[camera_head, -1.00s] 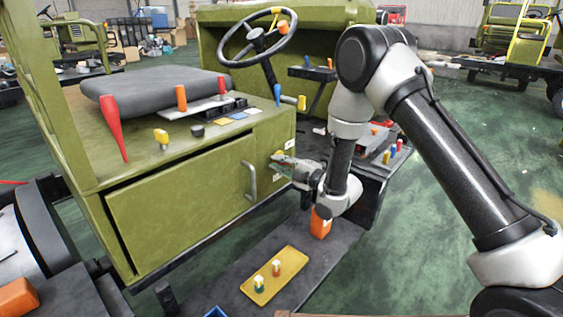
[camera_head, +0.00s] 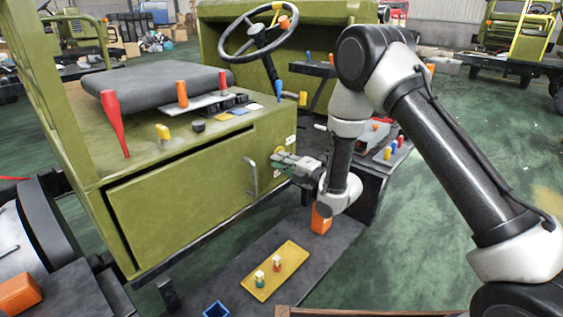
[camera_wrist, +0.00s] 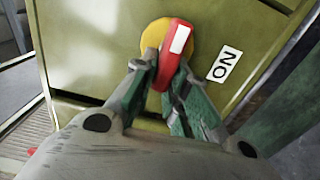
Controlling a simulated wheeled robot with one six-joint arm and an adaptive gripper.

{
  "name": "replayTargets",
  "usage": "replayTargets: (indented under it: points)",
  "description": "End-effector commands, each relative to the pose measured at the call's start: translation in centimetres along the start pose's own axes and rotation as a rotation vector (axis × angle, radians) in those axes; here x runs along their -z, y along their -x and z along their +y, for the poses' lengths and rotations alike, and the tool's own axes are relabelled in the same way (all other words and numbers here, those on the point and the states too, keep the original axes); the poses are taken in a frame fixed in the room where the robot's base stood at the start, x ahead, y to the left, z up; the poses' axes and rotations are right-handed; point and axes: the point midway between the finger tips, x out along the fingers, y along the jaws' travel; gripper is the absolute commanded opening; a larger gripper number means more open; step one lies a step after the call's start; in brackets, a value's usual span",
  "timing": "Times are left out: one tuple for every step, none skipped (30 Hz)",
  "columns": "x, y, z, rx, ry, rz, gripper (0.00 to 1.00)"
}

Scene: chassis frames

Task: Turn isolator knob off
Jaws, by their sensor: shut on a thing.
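The isolator knob (camera_wrist: 178,42) is red with a white stripe and sits on a yellow round plate (camera_wrist: 153,37) on the green panel. In the wrist view its striped handle leans slightly right of upright, toward the white ON label (camera_wrist: 224,64). My gripper (camera_wrist: 164,84) is shut on the red handle, with a finger on each side of it. In the head view my gripper (camera_head: 283,160) reaches the right end of the green cabinet front, and the arm and fingers hide most of the knob there.
The green cabinet (camera_head: 185,195) has a door handle (camera_head: 252,178) left of my gripper. Levers stand on its top, and a steering wheel (camera_head: 258,30) rises behind. Below, a yellow tray (camera_head: 290,258) holds two small knobs, near an orange block (camera_head: 321,220).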

Motion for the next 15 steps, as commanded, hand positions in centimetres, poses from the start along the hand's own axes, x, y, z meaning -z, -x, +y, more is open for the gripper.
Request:
replayTargets:
  points:
    - [0.01, 0.10, -0.20, 0.005, -0.002, -0.001, 0.00]
    - [0.01, 0.10, -0.20, 0.005, -0.002, -0.001, 0.00]
    - [0.01, 0.10, -0.20, 0.005, -0.002, -0.001, 0.00]
    - [0.01, 0.10, -0.20, 0.005, -0.002, -0.001, 0.21]
    - [0.01, 0.09, -0.20, 0.005, -0.002, -0.001, 0.26]
    - [0.00, 0.09, -0.18, 0.004, -0.002, -0.001, 0.33]
    - [0.00, 0.08, -0.17, 0.004, -0.002, -0.001, 0.36]
    - [0.00, 0.07, -0.15, 0.004, -0.002, -0.001, 0.36]
    - [0.00, 0.06, -0.13, 0.003, -0.002, 0.000, 0.36]
    - [0.00, 0.06, -0.12, 0.003, -0.002, 0.000, 0.36]
    - [0.00, 0.05, -0.11, 0.003, -0.002, 0.000, 0.36]
    - [0.00, 0.05, -0.09, 0.002, -0.002, 0.000, 0.36]
    - [0.00, 0.04, -0.08, 0.002, -0.002, 0.000, 0.36]
    - [0.00, 0.04, -0.08, 0.002, -0.002, 0.000, 0.36]
    - [0.00, 0.06, -0.07, 0.002, -0.002, 0.000, 0.36]
